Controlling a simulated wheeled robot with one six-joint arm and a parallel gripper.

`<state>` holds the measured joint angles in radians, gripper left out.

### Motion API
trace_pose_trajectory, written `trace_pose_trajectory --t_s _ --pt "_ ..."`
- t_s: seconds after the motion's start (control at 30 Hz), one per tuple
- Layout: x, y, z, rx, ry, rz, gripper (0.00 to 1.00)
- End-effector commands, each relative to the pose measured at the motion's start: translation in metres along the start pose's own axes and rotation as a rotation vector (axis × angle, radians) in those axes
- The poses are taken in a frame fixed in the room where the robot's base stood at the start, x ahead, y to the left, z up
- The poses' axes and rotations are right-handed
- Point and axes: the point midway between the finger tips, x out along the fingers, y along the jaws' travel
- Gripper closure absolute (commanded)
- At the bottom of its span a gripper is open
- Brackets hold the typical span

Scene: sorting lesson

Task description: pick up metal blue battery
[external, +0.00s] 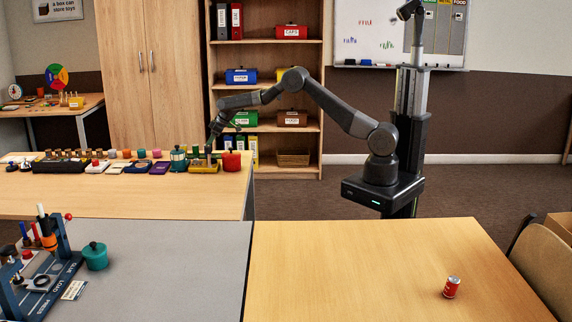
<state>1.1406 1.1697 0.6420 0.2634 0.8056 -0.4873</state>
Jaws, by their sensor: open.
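My gripper (211,146) is at the end of my arm, low over the right end of the far wooden table (120,205). It is open, and its fingers are small and dark in this view. It is just above or behind a yellow tray (204,168), between a teal pot (178,159) and a red pot (232,161). I cannot make out a blue metal battery for sure. Many small things stand in a row on that table, and the gripper hides part of what is around the yellow tray.
A red can (452,288) stands alone on the near wooden table (350,265), which is otherwise clear. A blue rig (62,262) and a teal pot (95,256) stand on the grey table (170,265). A shelf (265,60) with coloured boxes stands behind my arm.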

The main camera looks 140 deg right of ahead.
Motion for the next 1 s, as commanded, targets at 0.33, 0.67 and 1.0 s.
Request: trace_pose_trajectory --t_s 0.33,0.67,1.0 --pt "0.039 0.002 -0.001 -0.001 -0.001 0.0 0.45" --pt "0.051 0.002 -0.001 0.0 0.001 0.0 0.45" --pt "0.051 0.002 -0.001 0.0 0.0 0.0 0.94"
